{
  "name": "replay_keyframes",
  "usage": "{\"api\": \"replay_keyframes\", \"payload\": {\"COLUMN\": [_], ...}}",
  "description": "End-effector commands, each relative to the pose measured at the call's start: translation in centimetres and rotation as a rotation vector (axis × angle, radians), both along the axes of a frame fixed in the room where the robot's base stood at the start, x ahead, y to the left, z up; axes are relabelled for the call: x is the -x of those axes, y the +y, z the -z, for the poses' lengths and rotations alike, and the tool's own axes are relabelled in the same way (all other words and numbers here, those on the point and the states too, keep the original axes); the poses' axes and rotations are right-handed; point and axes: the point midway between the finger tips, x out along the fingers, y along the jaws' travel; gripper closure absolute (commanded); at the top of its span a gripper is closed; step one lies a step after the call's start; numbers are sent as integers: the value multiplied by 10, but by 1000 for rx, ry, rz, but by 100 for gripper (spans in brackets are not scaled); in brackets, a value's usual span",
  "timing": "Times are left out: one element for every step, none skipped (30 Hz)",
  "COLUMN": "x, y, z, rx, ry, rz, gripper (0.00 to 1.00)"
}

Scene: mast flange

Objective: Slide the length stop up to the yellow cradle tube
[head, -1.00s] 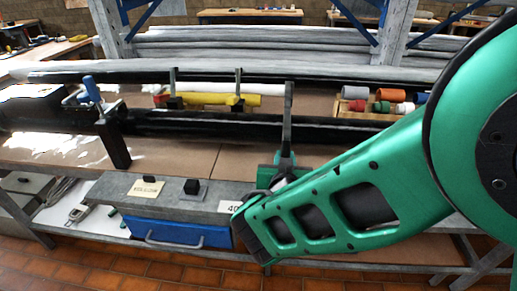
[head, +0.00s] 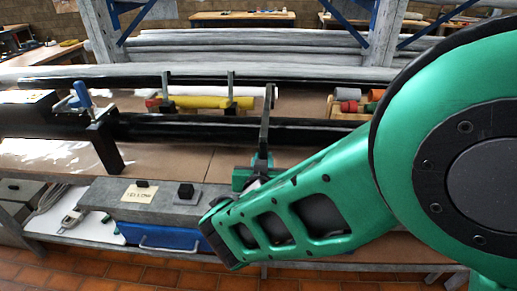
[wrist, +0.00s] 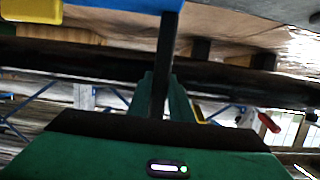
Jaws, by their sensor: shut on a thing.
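The length stop (head: 264,130) is a thin dark upright bar rising beside the long black tube. The yellow cradle tube (head: 197,102) lies to its left, held by upright dark clips, and a small gap shows between its right end and the bar in the head view. My gripper (head: 260,163) is shut on the lower part of the stop. In the wrist view, its green fingers (wrist: 160,98) flank the dark bar (wrist: 165,60). The fingers' exact contact is partly hidden.
A white tube (head: 240,91) lies behind the yellow one. A wooden rack (head: 345,108) with coloured rolls stands to the right. A blue-handled clamp (head: 82,95) is at the left. A black block (head: 185,192) sits on the grey shelf in front, above a blue drawer (head: 160,234).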

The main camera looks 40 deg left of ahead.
Motion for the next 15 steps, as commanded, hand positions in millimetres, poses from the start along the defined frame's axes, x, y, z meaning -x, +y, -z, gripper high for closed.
{"api": "replay_keyframes", "payload": {"x": [4,5,6,7,7,8,9,10,11,11,12,13,14,14,15], "y": [3,4,5,7,8,9,10,12,13,14,15,17,18,19,20], "z": [3,3,3,3,3,3,3,3,3,3,3,3,3,3,3], "rx": [2,2,2,2,2,2,2,2,2,2,2,3,3,3,3], "ry": [6,6,6,6,6,6,6,6,6,6,6,5,5,5,5], "rz": [-5,-5,-5,-5,-5,-5,-5,-5,-6,-6,-6,-5,-5,-5,-5], "gripper": [100,100,100,100,100,100,100,100,100,100,100,100,100,100,100]}}
